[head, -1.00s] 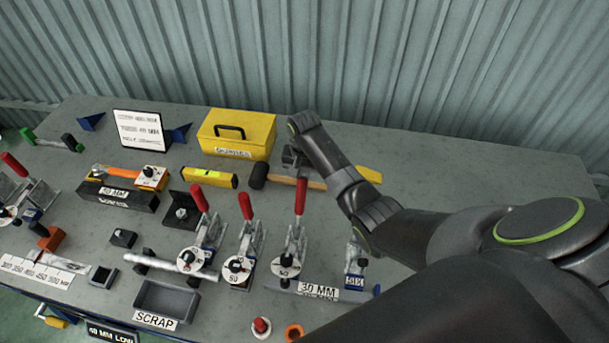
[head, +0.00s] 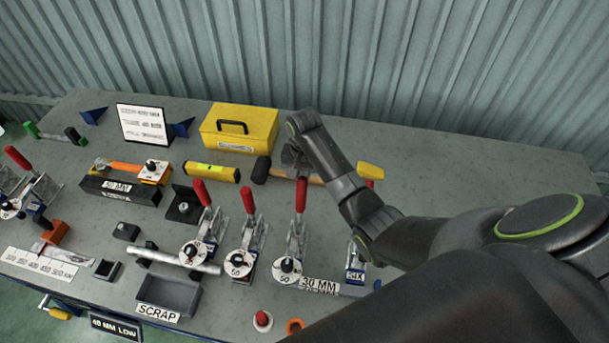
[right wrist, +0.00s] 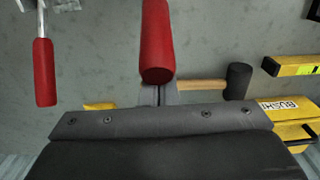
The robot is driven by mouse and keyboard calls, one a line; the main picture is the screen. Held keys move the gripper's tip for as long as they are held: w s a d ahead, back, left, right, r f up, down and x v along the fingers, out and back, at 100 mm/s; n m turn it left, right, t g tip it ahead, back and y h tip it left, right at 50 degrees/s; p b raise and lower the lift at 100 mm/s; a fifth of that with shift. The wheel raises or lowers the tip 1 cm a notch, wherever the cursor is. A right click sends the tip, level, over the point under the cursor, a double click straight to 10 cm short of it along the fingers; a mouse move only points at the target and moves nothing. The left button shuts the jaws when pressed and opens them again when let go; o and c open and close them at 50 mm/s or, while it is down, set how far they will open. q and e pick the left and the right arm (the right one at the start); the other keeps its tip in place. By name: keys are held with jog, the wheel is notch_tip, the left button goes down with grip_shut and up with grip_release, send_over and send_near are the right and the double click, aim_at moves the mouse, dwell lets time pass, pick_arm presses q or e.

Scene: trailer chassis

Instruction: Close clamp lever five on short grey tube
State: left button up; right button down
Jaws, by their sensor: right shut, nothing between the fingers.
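Several toggle clamps with red levers stand along the bench. The clamp behind the 30 MM label has its red lever (head: 301,196) standing upright; its number is not readable, and the clamp to its right is marked SIX. A short grey tube (head: 352,290) lies at its foot, partly behind the label. My right gripper (head: 297,168) is shut and empty, just behind the top of this lever. In the right wrist view the red lever (right wrist: 156,45) stands right before the gripper (right wrist: 158,94); contact cannot be told. My left gripper is not in view.
The sixth clamp (head: 355,270) stands to the right; its lever shows at left in the right wrist view (right wrist: 44,72). A hammer (head: 262,170) and a yellow box (head: 240,128) lie behind. A scrap tray (head: 170,293) is in front. The right bench end is clear.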

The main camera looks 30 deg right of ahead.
aim_at(301, 195)
jog(key=shift+s+a+r, duration=0.3)
jog(key=shift+s+a, duration=0.15)
jog(key=shift+s, duration=0.2)
jog(key=shift+s+a+r, duration=0.25)
jog(key=shift+s+a, duration=0.2)
jog(key=shift+s, duration=0.15)
jog(key=shift+s+a+r, duration=0.15)
jog(key=shift+s+a, duration=0.55)
jog(key=shift+s, duration=0.15)
